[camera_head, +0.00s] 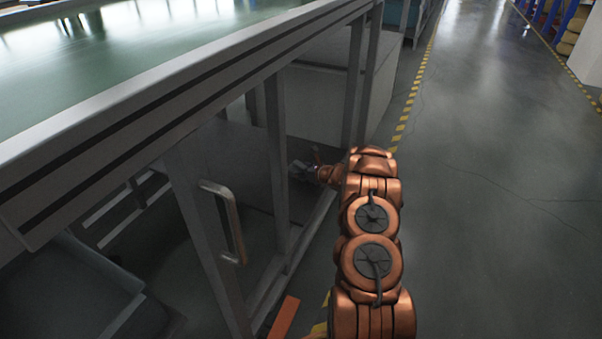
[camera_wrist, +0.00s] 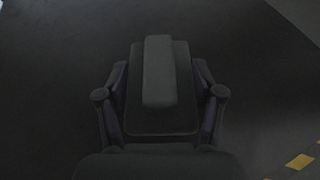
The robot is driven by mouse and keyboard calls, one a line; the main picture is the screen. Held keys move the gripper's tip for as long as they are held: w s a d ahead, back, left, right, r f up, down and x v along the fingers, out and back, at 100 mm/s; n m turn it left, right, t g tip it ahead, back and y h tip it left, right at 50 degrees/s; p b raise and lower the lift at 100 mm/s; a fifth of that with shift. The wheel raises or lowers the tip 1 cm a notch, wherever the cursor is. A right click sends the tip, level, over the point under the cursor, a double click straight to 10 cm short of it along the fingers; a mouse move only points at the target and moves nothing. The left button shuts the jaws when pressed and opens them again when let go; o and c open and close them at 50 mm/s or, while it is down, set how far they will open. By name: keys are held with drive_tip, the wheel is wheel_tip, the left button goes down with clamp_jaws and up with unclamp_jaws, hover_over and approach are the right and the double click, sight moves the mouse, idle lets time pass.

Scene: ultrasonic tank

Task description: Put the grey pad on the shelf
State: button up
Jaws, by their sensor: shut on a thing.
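My gripper (camera_head: 304,171) reaches to the left, into the side of the bench frame, and is small and dim in the head view. In the wrist view my gripper (camera_wrist: 160,80) has its two fingers on either side of the grey pad (camera_wrist: 160,72), which is a dark rectangular piece with a lighter grey raised bar along its middle. The gripper is shut on it. The dark surface behind the pad is too dim to identify. Whether the pad touches anything else cannot be told. I cannot clearly make out which surface is the shelf.
A long bench with a greenish top (camera_head: 150,60) fills the upper left. Its metal posts (camera_head: 277,150) stand close to my arm. A light handle (camera_head: 228,220) is on a panel below. A pale cabinet (camera_head: 320,100) stands behind. The floor (camera_head: 490,200) at right is clear.

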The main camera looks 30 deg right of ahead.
drive_tip(key=shift+f, duration=0.15)
drive_tip(key=o, duration=1.1)
drive_tip(key=shift+o, duration=0.2)
drive_tip(key=p+v, duration=0.2)
drive_tip(key=v, duration=0.9)
drive_tip(key=shift+w+p, duration=0.1)
drive_tip(key=shift+p, duration=0.2)
drive_tip(key=shift+s+r, duration=0.25)
drive_tip(key=shift+s, duration=0.35)
